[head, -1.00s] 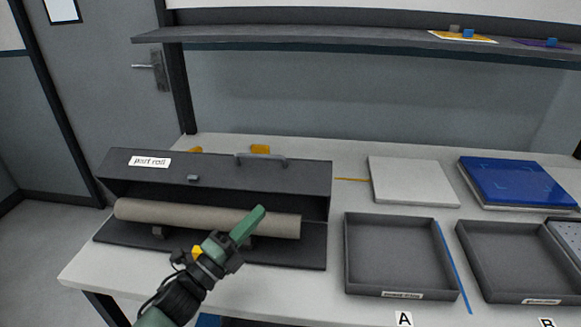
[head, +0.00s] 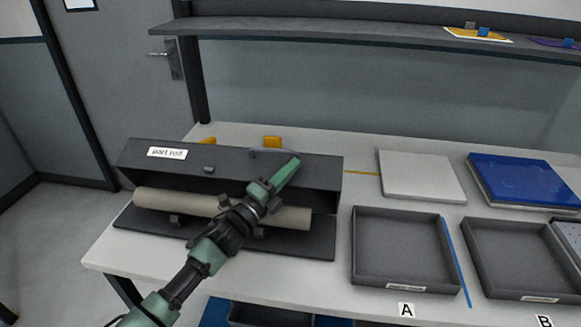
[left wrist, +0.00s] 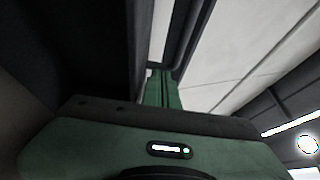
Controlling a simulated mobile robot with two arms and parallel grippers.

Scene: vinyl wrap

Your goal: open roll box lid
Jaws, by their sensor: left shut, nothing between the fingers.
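The roll box (head: 230,180) is a dark box labelled "part roll" on the left of the bench. Its dark lid (head: 215,157) lies on top, with a bar handle (head: 268,151) towards the right. A beige roll (head: 180,203) lies along the open front. My left gripper (head: 293,164) reaches across the roll, with its green fingers together and empty. Its tips are by the lid, just right of the handle; I cannot tell whether they touch. In the left wrist view, the shut fingers (left wrist: 161,90) point up towards a dark bar. My right gripper is out of view.
Two dark trays, A (head: 402,250) and B (head: 520,262), stand right of the box. Behind them lie a pale panel (head: 422,175) and a blue stack (head: 525,180). Yellow pieces (head: 272,142) stand behind the lid. A shelf (head: 350,35) runs above the bench.

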